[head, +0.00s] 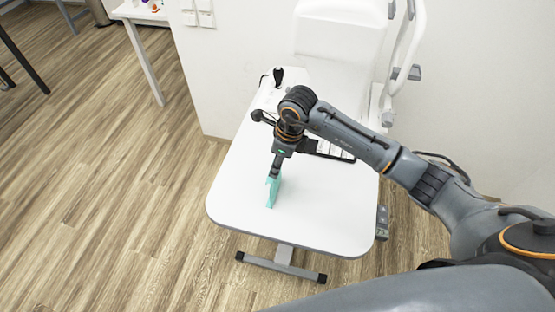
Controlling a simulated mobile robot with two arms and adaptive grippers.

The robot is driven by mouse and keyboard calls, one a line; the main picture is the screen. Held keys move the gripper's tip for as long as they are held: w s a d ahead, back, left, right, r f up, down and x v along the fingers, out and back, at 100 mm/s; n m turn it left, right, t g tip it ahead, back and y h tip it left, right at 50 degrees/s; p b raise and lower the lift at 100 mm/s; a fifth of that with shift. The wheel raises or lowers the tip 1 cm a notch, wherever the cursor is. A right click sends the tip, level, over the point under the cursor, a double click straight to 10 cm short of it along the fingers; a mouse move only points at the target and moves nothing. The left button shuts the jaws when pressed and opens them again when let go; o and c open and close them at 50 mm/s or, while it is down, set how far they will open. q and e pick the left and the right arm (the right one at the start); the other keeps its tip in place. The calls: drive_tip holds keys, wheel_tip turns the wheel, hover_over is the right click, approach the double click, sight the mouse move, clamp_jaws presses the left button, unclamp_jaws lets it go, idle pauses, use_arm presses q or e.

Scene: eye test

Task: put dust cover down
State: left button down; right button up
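A thin teal piece (273,192), which looks like the dust cover, stands upright on edge at or just above the white table top (325,215), left of the table's middle. My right gripper (274,172) comes down from above, and its fingers meet the top of the teal piece and appear shut on it. The fingertips are small and partly hidden, and I cannot tell whether the piece's lower edge touches the table. My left gripper is not in view.
A white device (345,30) with a curved handle stands at the back of the table. A black item (278,76) and a frame-like part lie behind my gripper. The front and right of the table top are clear. Another white table (145,12) is at the upper left.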

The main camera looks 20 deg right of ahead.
drive_tip(key=shift+f, duration=0.1)
drive_tip(key=o, duration=0.9)
drive_tip(key=shift+c, duration=0.2)
drive_tip(key=shift+r, duration=0.3)
wheel_tip(320, 180, up, 11)
drive_tip(key=s+d+b, duration=0.1)
drive_tip(key=d+b, duration=0.1)
drive_tip(key=shift+s+r, duration=0.15)
drive_tip(key=shift+r, duration=0.05)
